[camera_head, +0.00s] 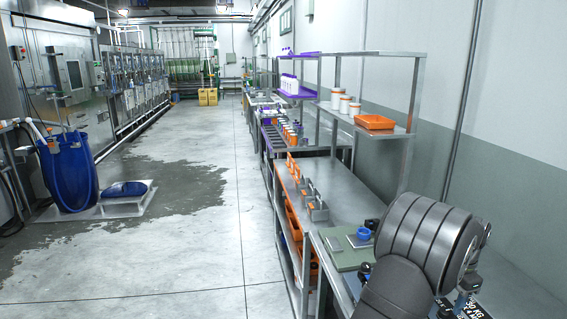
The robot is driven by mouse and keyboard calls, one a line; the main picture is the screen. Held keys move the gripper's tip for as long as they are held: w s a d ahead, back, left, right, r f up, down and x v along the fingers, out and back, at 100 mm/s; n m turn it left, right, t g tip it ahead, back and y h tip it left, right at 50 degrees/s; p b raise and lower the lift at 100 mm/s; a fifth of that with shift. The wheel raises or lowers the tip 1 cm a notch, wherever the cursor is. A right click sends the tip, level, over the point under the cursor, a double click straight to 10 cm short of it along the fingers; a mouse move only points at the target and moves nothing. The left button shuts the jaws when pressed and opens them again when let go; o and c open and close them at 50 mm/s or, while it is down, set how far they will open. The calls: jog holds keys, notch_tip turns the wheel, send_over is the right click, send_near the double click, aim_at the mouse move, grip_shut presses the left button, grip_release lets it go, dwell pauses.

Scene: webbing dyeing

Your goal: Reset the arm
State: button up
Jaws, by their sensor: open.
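My arm fills the lower right, with its dark grey, ridged links over the near bench. Two small dark parts stick out past the arm's left edge, one above the other and apart. They look like the fingertips of my gripper (367,248), which is open. The rest of the gripper is hidden behind my arm. I see nothing held between the fingertips. A blue ring-shaped object (363,234) shows close beside the upper dark part, on a green mat (345,258); I cannot tell whether they touch.
A steel bench (345,190) runs away from me, with metal brackets (315,207) on it. An orange tray (374,122) and white tubs (345,104) stand on the shelf above. A blue tub (68,172) stands at left beside wet floor. The middle aisle is clear.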

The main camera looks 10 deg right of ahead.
jog(key=shift+r, duration=2.3)
jog(key=o, duration=1)
jog(key=shift+o, duration=0.4)
jog(key=shift+w+a, duration=0.1)
jog(key=shift+w, duration=0.05)
jog(key=w+a+r+g+h, duration=0.1)
jog(key=w+a+r+h, duration=0.1)
jog(key=w+a+r, duration=0.6)
jog(key=w+a+r+g+h, duration=0.1)
jog(key=w+a+r+h, duration=0.2)
jog(key=w+a+r, duration=0.6)
jog(key=w+d+x, duration=0.1)
jog(key=w+x, duration=0.1)
jog(key=x, duration=1.1)
jog(key=shift+w+d, duration=0.25)
jog(key=shift+d, duration=0.2)
